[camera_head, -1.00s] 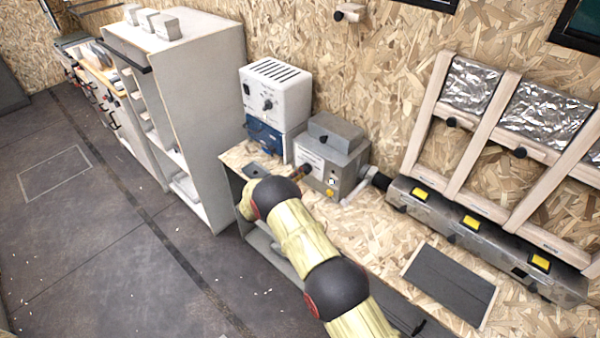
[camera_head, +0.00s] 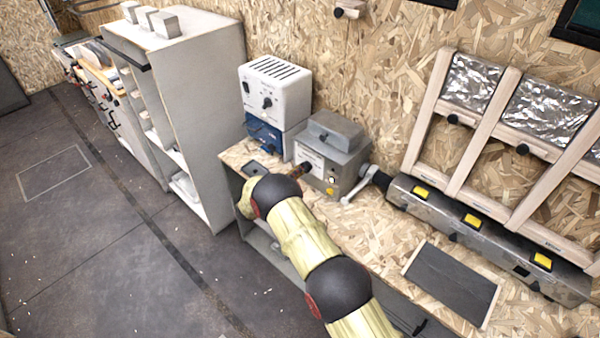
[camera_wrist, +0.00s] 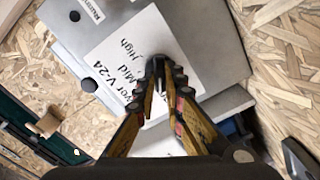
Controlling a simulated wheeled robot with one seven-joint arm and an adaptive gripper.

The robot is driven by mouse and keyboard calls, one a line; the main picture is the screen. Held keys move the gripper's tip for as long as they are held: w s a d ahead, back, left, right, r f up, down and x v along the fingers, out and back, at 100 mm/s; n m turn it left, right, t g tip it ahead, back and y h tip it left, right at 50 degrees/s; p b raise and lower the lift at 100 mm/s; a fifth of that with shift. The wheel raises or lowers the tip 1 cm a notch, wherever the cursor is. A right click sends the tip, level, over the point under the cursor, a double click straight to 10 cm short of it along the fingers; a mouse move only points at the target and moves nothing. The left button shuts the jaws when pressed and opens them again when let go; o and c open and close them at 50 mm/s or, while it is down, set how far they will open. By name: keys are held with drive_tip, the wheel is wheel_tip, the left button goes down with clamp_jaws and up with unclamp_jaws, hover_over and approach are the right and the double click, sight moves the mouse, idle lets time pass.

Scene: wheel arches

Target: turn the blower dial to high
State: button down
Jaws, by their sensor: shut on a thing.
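The blower unit is a grey metal box (camera_head: 330,160) on the wooden bench, with a white label on its front.
A white vented unit (camera_head: 275,88) on a blue box (camera_head: 268,136) stands left of the grey box. A crank handle (camera_head: 357,186) is on its right, beside a long metal rail (camera_head: 480,232) with yellow labels. A dark pad (camera_head: 452,284) lies on the bench.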

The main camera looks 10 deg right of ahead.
drive_tip(key=m+b, duration=0.5)
drive_tip(key=m, duration=0.3)
drive_tip(key=m+b, duration=0.6)
drive_tip(key=m, duration=0.2)
drive_tip(key=s+m+b, duration=0.1)
drive_tip(key=m+b, duration=0.5)
drive_tip(key=m, duration=0.2)
drive_tip(key=shift+d+f+m, duration=0.15)
drive_tip(key=shift+d+m, duration=0.15)
drive_tip(key=shift+m, duration=0.4)
drive_tip(key=c, duration=1.9)
unclamp_jaws()
